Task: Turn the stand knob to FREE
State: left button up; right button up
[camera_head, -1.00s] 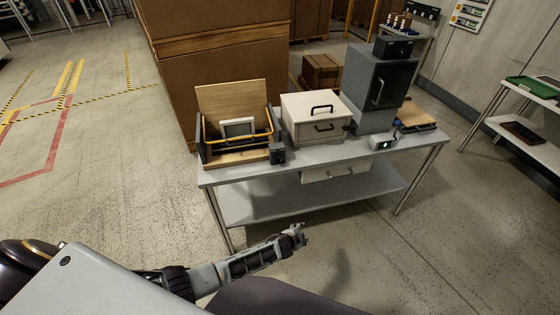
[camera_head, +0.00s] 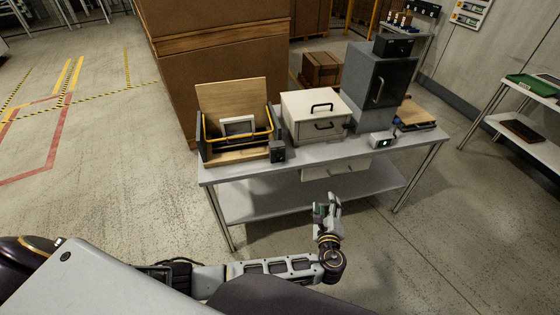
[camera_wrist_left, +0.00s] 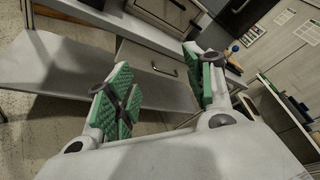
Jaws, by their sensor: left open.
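My left gripper (camera_head: 328,202) is in front of the grey bench (camera_head: 222,172), below its top, open and empty. In the left wrist view its two green-padded fingers (camera_wrist_left: 158,62) are spread wide, with nothing between them. A wooden stand-like box (camera_head: 238,157) with a yellow bar and a framed panel is on the bench's left. A small dark block (camera_head: 278,152) sits at its front right corner. I cannot make out a knob or a FREE mark on either. A blue round part (camera_head: 397,121) shows by a wooden board at the right. My right gripper is not in view.
A white lidded box (camera_head: 300,122), a grey cabinet (camera_head: 366,88) and a small device with a lit face (camera_head: 381,141) stand on the bench. A drawer (camera_head: 335,169) hangs under the top. Large cartons (camera_head: 215,60) rise behind. The floor in front is open.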

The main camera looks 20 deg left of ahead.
pick_arm(q)
jog(key=s+a+r+m+y, duration=0.1)
jog(key=s+a+r+y, duration=0.2)
jog(key=a+r+y, duration=0.2)
jog(key=a+y, duration=0.2)
jog(key=shift+s+a+r+g, duration=0.2)
jog(key=shift+s+a+g, duration=0.1)
jog(key=shift+g, duration=0.1)
jog(key=shift+m, duration=0.4)
jog(key=shift+w+r, duration=0.1)
